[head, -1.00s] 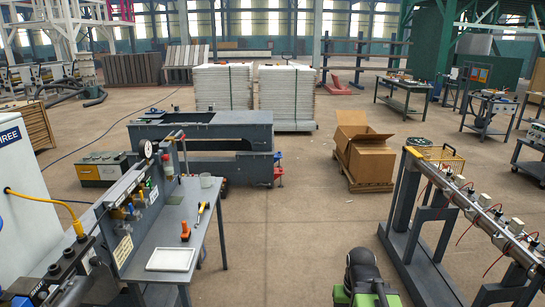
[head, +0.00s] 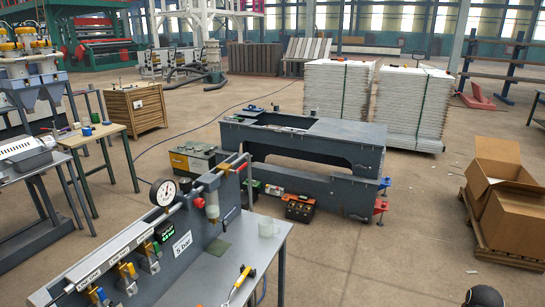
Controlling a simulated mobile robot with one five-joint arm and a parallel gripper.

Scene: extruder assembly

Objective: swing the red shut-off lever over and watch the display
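A grey panel with pneumatic fittings (head: 130,255) stands along the left side of the workbench in the head view. A red lever (head: 242,171) slants down at the panel's far top end. A small dark display with green characters (head: 165,232) sits on the panel below a round white gauge (head: 163,192). The display's characters are too small to read surely. My gripper is not in view.
A large grey machine base (head: 345,150) stands behind. Cardboard boxes (head: 505,190) are at right. Open floor lies between. A dark rounded thing (head: 484,297) shows at the bottom right.

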